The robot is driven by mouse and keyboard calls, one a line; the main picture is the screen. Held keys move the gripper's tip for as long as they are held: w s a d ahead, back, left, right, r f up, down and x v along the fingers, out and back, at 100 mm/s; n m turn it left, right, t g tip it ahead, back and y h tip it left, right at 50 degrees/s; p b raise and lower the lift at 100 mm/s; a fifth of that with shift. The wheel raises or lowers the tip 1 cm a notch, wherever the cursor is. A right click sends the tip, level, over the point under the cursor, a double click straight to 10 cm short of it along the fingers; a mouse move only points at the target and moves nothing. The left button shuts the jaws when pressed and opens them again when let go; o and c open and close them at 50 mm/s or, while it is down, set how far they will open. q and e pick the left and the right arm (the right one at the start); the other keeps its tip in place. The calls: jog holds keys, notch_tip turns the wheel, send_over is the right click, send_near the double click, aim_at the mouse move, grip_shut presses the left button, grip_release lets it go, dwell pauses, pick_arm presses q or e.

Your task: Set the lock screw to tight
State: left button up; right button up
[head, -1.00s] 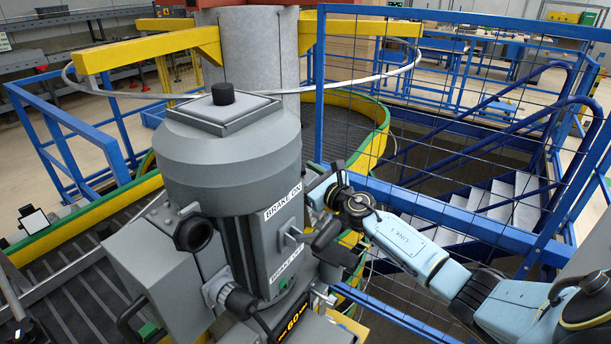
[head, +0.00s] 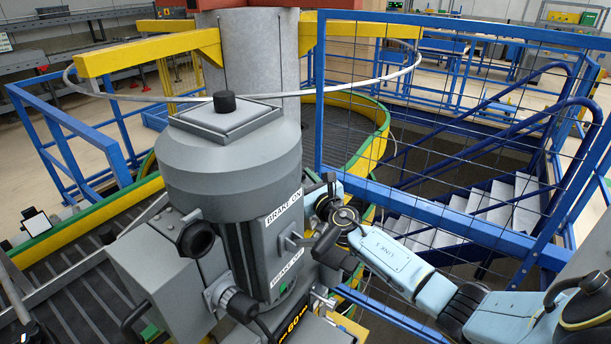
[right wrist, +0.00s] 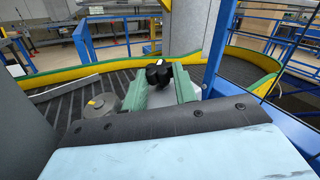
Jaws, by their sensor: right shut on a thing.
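My right gripper (right wrist: 160,88) shows in the right wrist view with its two green fingers shut around a small black knob (right wrist: 158,71). This knob looks to be the head of the lock screw, though its shaft is hidden by the fingers. In the head view my right arm comes in from the right and reaches the right side of the grey motor housing (head: 230,165). The fingertips and the knob cannot be made out there. My left gripper is not in view.
The housing has a grey brake lever (head: 292,241) between BRAKE ON and BRAKE OFF labels, plus a black side knob (head: 196,239). A blue mesh railing (head: 455,215) stands close behind my right arm. A conveyor with yellow-green edges (head: 85,212) runs around the housing.

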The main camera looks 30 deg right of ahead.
jog(key=shift+a+m+h, duration=0.15)
jog(key=shift+m+h, duration=0.5)
jog(key=shift+h, duration=0.35)
jog(key=shift+a+m+h, duration=0.1)
jog(key=shift+m+h, duration=0.55)
jog(key=shift+h, duration=0.35)
jog(key=o, duration=1)
jog(key=shift+y, duration=0.3)
